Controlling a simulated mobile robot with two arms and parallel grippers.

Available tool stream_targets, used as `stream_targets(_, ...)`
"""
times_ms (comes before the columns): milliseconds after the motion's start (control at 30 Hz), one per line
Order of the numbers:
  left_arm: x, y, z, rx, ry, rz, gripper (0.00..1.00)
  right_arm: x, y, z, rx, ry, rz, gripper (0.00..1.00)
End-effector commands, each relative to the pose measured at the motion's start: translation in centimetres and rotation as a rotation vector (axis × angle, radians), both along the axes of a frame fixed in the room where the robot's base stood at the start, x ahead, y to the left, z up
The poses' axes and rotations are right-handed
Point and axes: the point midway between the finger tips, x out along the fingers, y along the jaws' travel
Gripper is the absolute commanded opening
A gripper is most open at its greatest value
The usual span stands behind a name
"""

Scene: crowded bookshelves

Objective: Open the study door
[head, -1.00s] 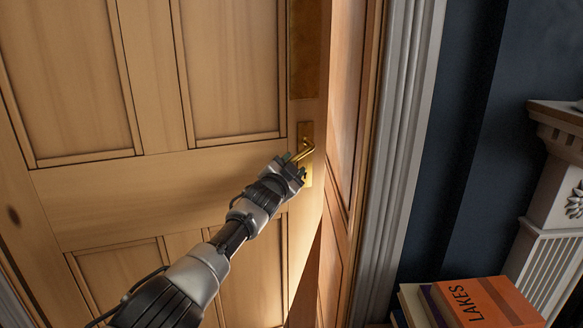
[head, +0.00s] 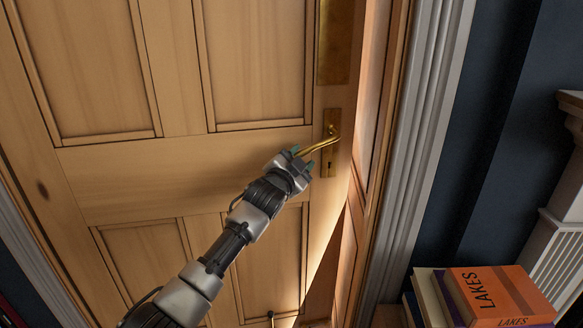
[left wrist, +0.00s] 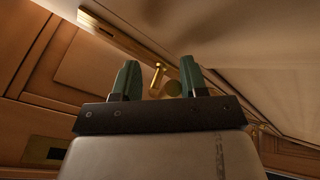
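The panelled wooden study door (head: 190,180) fills the left and middle of the head view. It stands ajar, with a lit gap along its right edge. A brass lever handle (head: 322,146) sits on a brass plate near that edge. My left gripper (head: 303,158) is at the free end of the lever. In the left wrist view its two green fingers (left wrist: 157,82) are spread, with the brass handle (left wrist: 157,76) showing between and beyond them, not clamped. Contact with the lever cannot be told. My right gripper is out of view.
A white door frame (head: 425,130) stands right of the gap. Stacked books, the top one orange (head: 498,292), are at the lower right. A pale carved surround (head: 560,225) is at the far right against a dark blue wall.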

Motion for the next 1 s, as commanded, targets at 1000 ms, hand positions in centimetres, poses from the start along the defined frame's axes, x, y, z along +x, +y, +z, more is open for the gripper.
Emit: stream_targets(1000, -5.1, 2.6, -3.0, -0.019, 0.069, 0.014, 0.07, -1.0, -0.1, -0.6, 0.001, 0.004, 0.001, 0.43)
